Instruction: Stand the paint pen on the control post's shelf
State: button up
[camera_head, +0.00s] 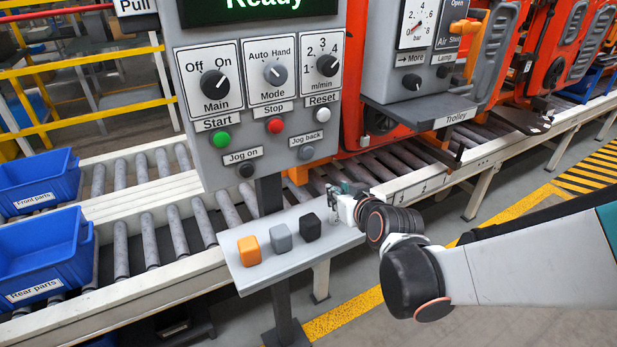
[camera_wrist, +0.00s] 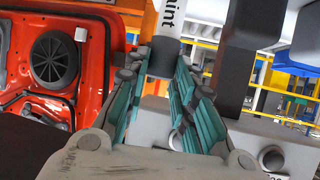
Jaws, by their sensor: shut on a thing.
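The paint pen (camera_wrist: 169,18) shows in the wrist view as a white barrel with dark lettering and a dark grey lower part. It sits between the teal fingers of my gripper (camera_wrist: 162,68), which is shut on it. In the head view my gripper (camera_head: 335,203) is at the right end of the control post's shelf (camera_head: 318,253), close to its surface. The pen is too small and covered there to make out clearly. I cannot tell whether its foot touches the shelf. The control post (camera_head: 258,125) rises behind the shelf.
An orange block (camera_head: 249,250), a grey block (camera_head: 281,238) and a black block (camera_head: 310,227) stand in a row on the shelf, left of my gripper. The shelf's front strip is bare. Blue bins (camera_head: 40,255) and a roller conveyor (camera_head: 150,235) lie to the left.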

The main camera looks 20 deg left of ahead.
jog(key=shift+r, duration=0.1)
jog(key=o, duration=1)
